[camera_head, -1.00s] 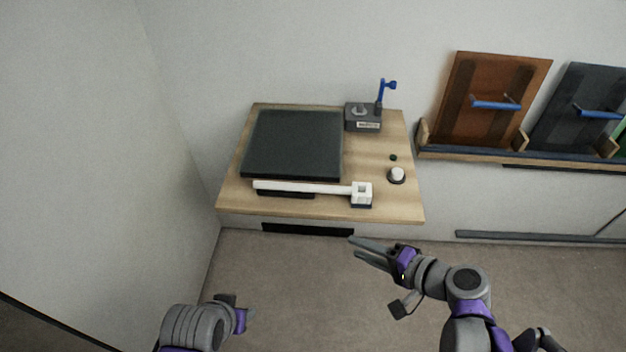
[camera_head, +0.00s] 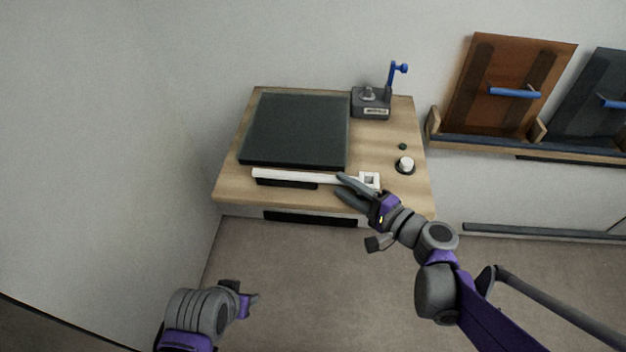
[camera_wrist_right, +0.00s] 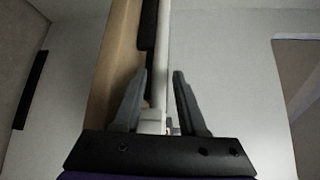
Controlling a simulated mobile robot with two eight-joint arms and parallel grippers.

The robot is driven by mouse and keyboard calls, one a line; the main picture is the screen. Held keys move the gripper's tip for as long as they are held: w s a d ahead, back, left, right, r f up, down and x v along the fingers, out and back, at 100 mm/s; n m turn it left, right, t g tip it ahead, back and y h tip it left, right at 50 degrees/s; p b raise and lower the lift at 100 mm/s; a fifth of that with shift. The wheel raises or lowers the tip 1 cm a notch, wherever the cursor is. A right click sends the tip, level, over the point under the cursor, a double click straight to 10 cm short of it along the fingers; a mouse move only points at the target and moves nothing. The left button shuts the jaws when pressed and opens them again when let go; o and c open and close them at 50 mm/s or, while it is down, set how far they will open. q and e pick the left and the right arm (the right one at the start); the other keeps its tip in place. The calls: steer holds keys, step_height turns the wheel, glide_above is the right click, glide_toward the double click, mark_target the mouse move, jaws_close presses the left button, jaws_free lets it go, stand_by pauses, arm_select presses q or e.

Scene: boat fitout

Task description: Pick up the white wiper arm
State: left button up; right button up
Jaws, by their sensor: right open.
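The white wiper arm (camera_head: 295,177) lies along the front of the wooden table, in front of a dark panel. Its square hub end (camera_head: 370,180) is at the right, partly hidden by my right gripper (camera_head: 340,185). My right gripper is open, with its fingers at the hub end of the arm. In the right wrist view, the white wiper arm (camera_wrist_right: 162,60) runs away between the open fingers (camera_wrist_right: 159,78); I cannot tell whether they touch it. My left gripper (camera_head: 250,300) is low at the left, away from the table; its fingers are too small to read.
The dark panel (camera_head: 295,130) covers much of the wooden table (camera_head: 400,195). A grey box with a blue lever (camera_head: 371,102) stands at the back right, and a white knob (camera_head: 405,165) is near the right edge. A wall rack (camera_head: 480,143) holds panels with blue handles.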

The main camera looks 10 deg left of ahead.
mark_target(315, 182)
steer(key=x, duration=0.2)
steer(key=shift+w+a+f, duration=0.1)
steer(key=shift+w+a, duration=0.05)
steer(key=shift+a, duration=0.05)
jaws_close()
